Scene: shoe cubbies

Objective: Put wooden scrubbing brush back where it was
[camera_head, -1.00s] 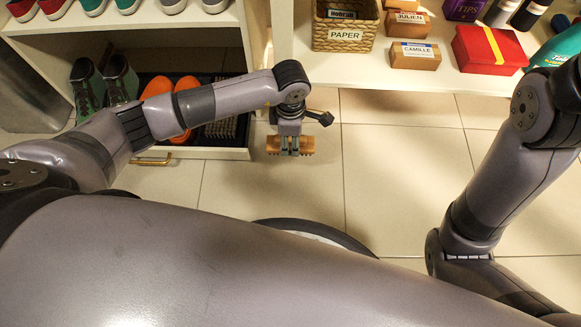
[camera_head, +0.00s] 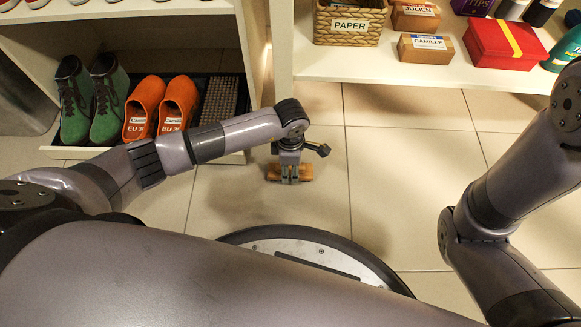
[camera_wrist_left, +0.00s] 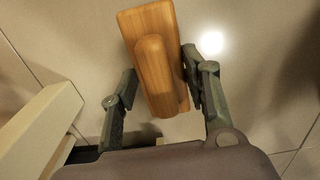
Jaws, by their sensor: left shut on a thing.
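The wooden scrubbing brush (camera_head: 305,172) is orange-brown wood and hangs over the tiled floor, right of the low shoe drawer. My left gripper (camera_head: 289,177) is shut on it. In the left wrist view the brush (camera_wrist_left: 152,62) shows its smooth wooden back with a raised grip, and the fingers of my left gripper (camera_wrist_left: 158,92) press it from both sides. The drawer (camera_head: 150,153) holds green sneakers (camera_head: 90,102), orange clogs (camera_head: 162,106) and a dark bristly item (camera_head: 220,100). My right arm is at the right; its gripper is out of view.
A white shelf (camera_head: 350,68) at the back right bears a wicker basket (camera_head: 350,25) labelled PAPER, wooden boxes (camera_head: 425,47) and a red box (camera_head: 505,42). The cubby's side panel (camera_head: 253,45) stands behind my left wrist. The floor (camera_head: 410,180) in the middle is clear.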

